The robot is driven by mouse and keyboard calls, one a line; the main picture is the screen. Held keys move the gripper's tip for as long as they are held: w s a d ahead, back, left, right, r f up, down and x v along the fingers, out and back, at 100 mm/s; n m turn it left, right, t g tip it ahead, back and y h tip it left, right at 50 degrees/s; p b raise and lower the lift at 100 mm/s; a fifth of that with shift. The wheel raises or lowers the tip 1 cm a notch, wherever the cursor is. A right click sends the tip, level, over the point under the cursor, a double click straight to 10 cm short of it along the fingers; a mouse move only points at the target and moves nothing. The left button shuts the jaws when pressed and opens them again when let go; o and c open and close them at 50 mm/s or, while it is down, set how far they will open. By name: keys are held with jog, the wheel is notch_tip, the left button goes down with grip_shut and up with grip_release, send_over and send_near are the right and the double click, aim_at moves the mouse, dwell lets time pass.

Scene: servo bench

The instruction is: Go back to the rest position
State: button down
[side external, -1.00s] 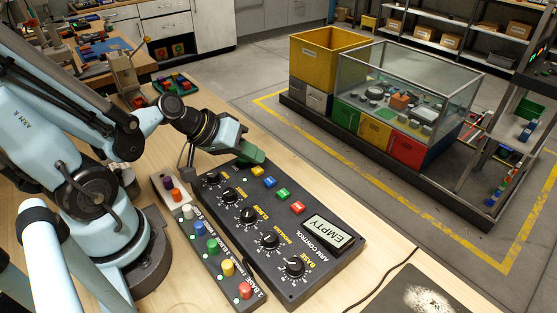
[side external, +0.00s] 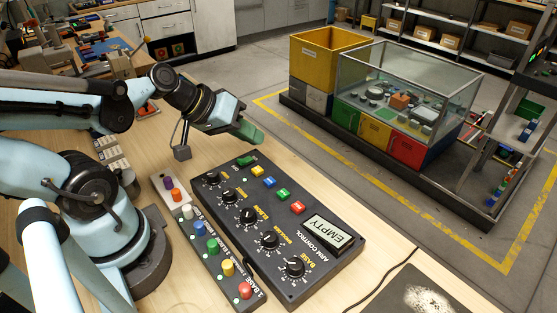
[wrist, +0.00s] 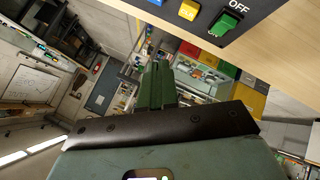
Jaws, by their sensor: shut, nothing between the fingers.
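My gripper (side external: 251,133) is in the air above the far left end of the arm control box (side external: 330,262). Its green fingers are shut with nothing between them, and they also show upright in the middle of the wrist view (wrist: 158,86). The fingers are apart from the box. The box is black, with a row of dials, several coloured buttons and a display reading EMPTY (side external: 327,236). A green switch (wrist: 223,25) marked OFF shows at the top of the wrist view; it also shows in the side external view (side external: 246,161).
A narrow strip of coloured knobs (side external: 213,246) lies beside the control box. A glass case (side external: 405,90) and a yellow bin (side external: 322,56) stand beyond the bench. The air around my gripper is clear.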

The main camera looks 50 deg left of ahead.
dwell(0.3)
jog(key=m+y, duration=0.1)
jog(key=d+r+m+g+y, duration=0.1)
jog(key=m, duration=0.3)
jog(key=shift+s+d+r+g+y, duration=0.25)
jog(key=shift+d+r+g+y, duration=0.05)
jog(key=shift+d+r+y, duration=0.1)
dwell(0.6)
